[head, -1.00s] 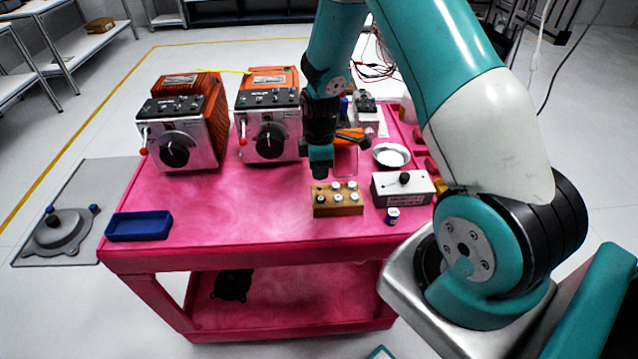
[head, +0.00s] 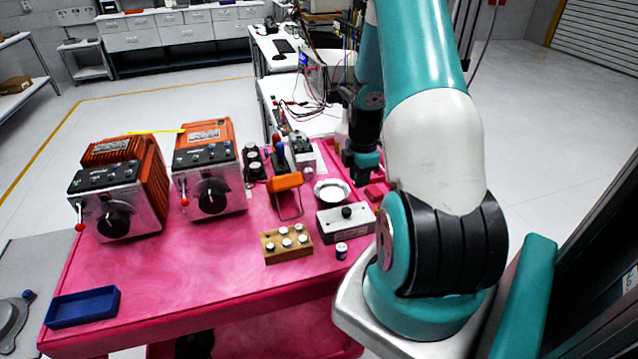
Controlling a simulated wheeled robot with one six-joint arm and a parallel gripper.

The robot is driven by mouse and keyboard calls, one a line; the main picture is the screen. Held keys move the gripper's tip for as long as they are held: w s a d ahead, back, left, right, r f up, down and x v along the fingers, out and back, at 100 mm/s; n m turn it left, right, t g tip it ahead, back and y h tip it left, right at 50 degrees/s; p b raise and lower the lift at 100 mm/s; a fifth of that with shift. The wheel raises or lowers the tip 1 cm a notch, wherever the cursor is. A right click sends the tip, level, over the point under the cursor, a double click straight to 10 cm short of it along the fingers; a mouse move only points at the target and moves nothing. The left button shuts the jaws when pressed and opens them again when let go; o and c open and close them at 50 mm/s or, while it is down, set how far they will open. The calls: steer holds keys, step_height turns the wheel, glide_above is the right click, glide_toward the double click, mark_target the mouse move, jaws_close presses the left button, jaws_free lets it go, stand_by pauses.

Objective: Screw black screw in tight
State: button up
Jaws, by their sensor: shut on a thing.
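A small black screw or knob (head: 347,212) stands upright on top of the grey-white box (head: 336,223), near the front right of the pink cart. My gripper (head: 363,170) points down above the cart's back right part, behind the box and right of the white bowl. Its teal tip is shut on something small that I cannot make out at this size. In this view it is clear of the black screw. My arm hides part of the cart's right side.
A wooden block (head: 287,245) with several white caps stands left of the box. A small blue-and-white cylinder (head: 341,251), the white bowl (head: 331,191) and an orange-handled tool (head: 285,183) are close by. Two orange machines (head: 207,180) fill the back left. A blue tray (head: 83,307) lies front left.

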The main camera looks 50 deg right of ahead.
steer(key=shift+s+d+f+b, duration=0.2)
steer(key=shift+s+f+b, duration=0.1)
steer(key=shift+f+b, duration=0.65)
steer(key=shift+s+d+f+b, duration=0.3)
steer(key=shift+f+b, duration=0.5)
steer(key=shift+f, duration=0.4)
steer(key=shift+s+d+f+b, duration=0.15)
steer(key=shift+s+f+b, duration=0.15)
steer(key=shift+f+b, duration=0.65)
steer(key=shift+f, duration=0.35)
steer(key=shift+f+b, duration=0.3)
steer(key=shift+f, duration=0.05)
steer(key=shift+f+b, duration=0.3)
steer(key=shift+f, duration=0.1)
steer(key=shift+c, duration=0.5)
